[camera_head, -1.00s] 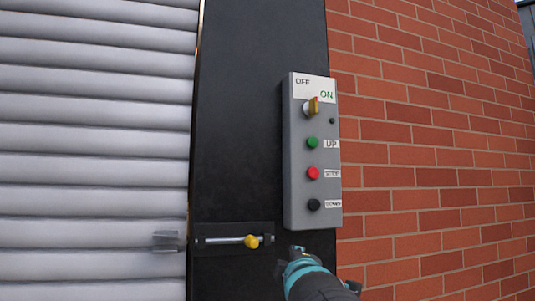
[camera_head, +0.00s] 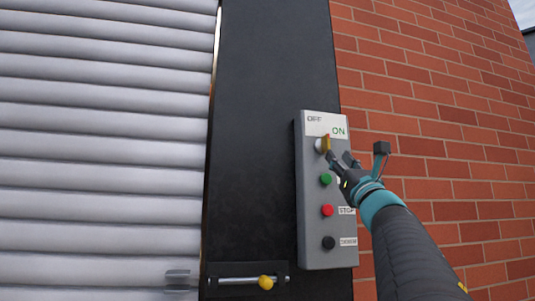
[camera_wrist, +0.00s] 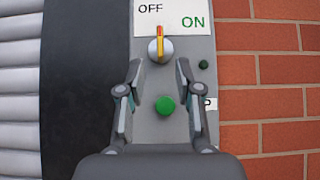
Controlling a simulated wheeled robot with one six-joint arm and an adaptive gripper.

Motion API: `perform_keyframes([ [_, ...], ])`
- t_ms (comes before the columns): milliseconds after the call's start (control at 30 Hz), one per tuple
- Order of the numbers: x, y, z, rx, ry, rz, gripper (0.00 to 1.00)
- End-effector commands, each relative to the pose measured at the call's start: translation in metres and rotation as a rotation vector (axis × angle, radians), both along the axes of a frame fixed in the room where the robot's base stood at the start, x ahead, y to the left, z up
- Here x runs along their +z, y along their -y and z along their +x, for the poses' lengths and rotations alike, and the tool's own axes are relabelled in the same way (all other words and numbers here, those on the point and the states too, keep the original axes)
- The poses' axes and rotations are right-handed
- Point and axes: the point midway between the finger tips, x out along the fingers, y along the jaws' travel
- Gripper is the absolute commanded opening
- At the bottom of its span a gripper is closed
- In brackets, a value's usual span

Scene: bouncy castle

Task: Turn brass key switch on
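The brass key switch (camera_head: 325,145) has an upright yellow-orange handle on a pale round base, near the top of a grey control box (camera_head: 312,235). In the wrist view, the switch (camera_wrist: 160,48) shows a red mark at its upper end and points straight up, below the OFF label (camera_wrist: 150,8); the ON label (camera_wrist: 194,22) is to its right. My gripper (camera_head: 340,158) is just below and right of the switch in the head view. In the wrist view, my gripper (camera_wrist: 160,75) has its fingers spread, with tips just below the switch and nothing between them.
Below the switch are green (camera_head: 326,179), red (camera_head: 327,210) and black (camera_head: 328,243) buttons. A small dark green dot (camera_wrist: 203,64) is right of the switch. A bolt with a yellow knob (camera_head: 265,282) is at lower left. A brick wall (camera_head: 440,110) is right of the box.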

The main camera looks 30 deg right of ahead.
Motion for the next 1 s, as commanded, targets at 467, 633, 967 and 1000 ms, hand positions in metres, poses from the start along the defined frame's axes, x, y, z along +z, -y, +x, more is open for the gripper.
perform_keyframes([
  [467, 0.06, 0.013, 0.057, 0.002, 0.0, 0.004, 0.34],
  [633, 0.067, 0.014, 0.065, 0.002, 0.0, 0.004, 0.34],
  [967, 0.067, 0.015, 0.066, 0.001, 0.0, 0.003, 0.34],
  [1000, 0.067, 0.015, 0.066, 0.001, 0.0, 0.003, 0.24],
])
